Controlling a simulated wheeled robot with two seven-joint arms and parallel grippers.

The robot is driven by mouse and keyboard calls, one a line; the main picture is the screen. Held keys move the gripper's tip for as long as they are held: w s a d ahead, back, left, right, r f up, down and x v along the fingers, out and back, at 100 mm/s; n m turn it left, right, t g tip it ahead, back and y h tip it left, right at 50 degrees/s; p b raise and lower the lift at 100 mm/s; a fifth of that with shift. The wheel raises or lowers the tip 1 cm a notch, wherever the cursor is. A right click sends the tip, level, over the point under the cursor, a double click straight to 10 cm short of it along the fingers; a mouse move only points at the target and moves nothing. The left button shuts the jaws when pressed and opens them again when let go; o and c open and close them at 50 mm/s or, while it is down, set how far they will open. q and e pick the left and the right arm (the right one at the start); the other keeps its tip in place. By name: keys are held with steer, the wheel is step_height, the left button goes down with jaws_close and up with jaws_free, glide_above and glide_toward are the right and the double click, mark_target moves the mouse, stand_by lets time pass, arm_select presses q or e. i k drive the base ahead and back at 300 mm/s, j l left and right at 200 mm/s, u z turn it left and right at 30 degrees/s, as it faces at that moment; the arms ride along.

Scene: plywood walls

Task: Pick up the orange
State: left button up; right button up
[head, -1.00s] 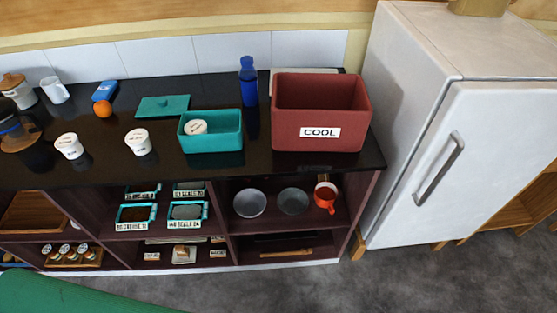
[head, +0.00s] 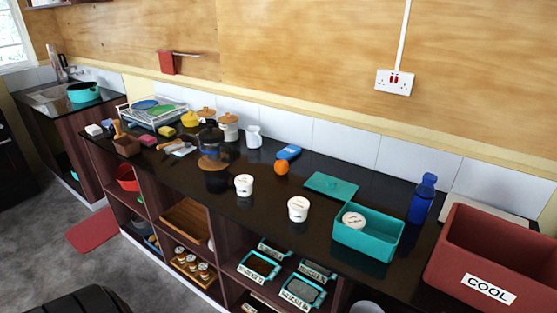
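The orange (head: 281,167) sits on the black countertop (head: 215,203), near its back edge. It is close in front of a blue block-like item (head: 289,152) and to the right of a white jug (head: 253,136). Nothing covers the orange from this side. Neither of my grippers shows in the head view.
Two white tubs (head: 298,209) stand in front of the orange. A teal container (head: 367,233), blue bottle (head: 422,198) and red COOL box (head: 490,262) are to the right. A coffee pot (head: 211,148) and dish rack (head: 153,112) are to the left.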

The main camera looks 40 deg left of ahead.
mark_target(281, 166)
steer(key=u, duration=1.2)
steer(key=i+j, duration=0.85)
steer(key=i+l+z, duration=0.05)
steer(key=i, duration=0.05)
